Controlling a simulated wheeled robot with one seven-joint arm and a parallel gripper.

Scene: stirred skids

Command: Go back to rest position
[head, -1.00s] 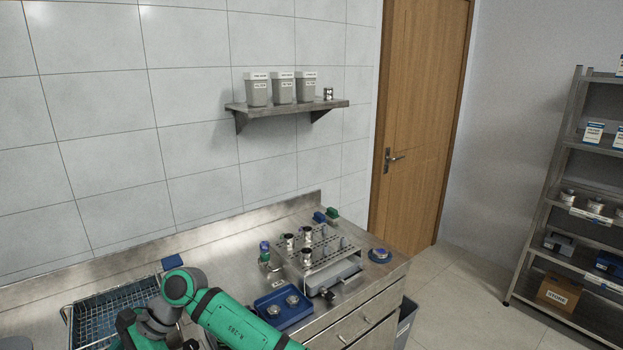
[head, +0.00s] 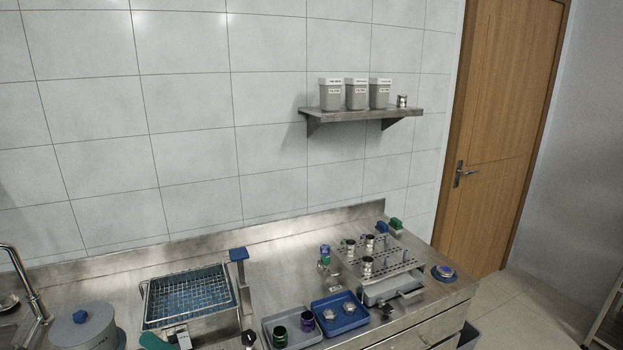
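My gripper is not in view. A small green piece at the bottom edge, left of centre, may be part of my arm; I cannot tell. The steel counter (head: 270,275) runs along the tiled wall. On it a perforated steel rack (head: 382,262) holds several small metal cups. A blue tray (head: 340,324) in front of the rack bears two metal pieces. A grey tray (head: 270,325) beside it bears a green and a purple-topped dark cylinder.
A wire basket (head: 188,297) with a blue inside stands left of the trays. A grey lidded pot (head: 85,333) and a tap (head: 22,285) are at far left. A wall shelf (head: 362,114) carries three grey bins. A wooden door (head: 507,140) and open floor lie right.

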